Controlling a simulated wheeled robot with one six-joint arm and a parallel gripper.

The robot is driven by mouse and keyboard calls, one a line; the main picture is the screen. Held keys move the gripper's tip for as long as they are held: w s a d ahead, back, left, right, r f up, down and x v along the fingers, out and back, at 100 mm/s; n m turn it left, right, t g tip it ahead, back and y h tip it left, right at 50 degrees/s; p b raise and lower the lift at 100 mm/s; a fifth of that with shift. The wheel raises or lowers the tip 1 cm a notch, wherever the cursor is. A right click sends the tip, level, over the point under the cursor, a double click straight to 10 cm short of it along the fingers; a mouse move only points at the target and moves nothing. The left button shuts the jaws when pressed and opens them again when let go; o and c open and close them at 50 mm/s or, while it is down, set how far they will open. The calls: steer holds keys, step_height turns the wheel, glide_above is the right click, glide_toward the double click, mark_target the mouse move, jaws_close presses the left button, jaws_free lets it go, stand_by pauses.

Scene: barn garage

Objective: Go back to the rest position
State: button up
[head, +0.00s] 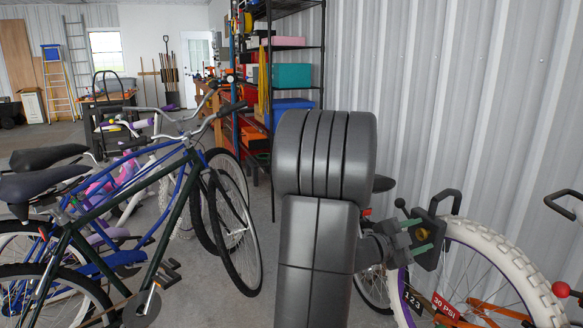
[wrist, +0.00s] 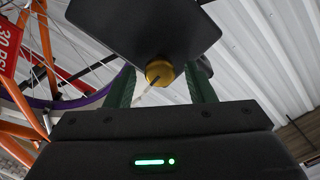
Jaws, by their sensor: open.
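My gripper (head: 425,234) is at the right of the head view, at the end of my grey arm, with its two green fingers spread apart. In the wrist view the same gripper (wrist: 161,84) shows its fingers on either side of a brass-coloured knob (wrist: 159,72). The knob sits at the lower edge of a dark plate (wrist: 145,28). The fingers look apart from the knob; I cannot tell whether either touches it. In the head view the dark plate (head: 431,258) stands beside a white bike tyre.
The white-tyred bicycle (head: 515,262) with a red tag (head: 446,306) is close at my gripper's right. Several bicycles (head: 150,205) crowd the left. A loaded shelf (head: 290,75) stands behind my arm. A corrugated metal wall (head: 470,110) closes the right side. Some concrete floor is bare.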

steer(key=n+p, duration=0.5)
steer(key=p, duration=0.1)
steer(key=shift+w+r+n, duration=0.1)
steer(key=shift+r+n, duration=0.15)
steer(key=shift+n, duration=0.15)
steer(key=shift+f+n+p, duration=0.15)
steer(key=shift+n+p, duration=0.9)
steer(key=shift+n, duration=0.15)
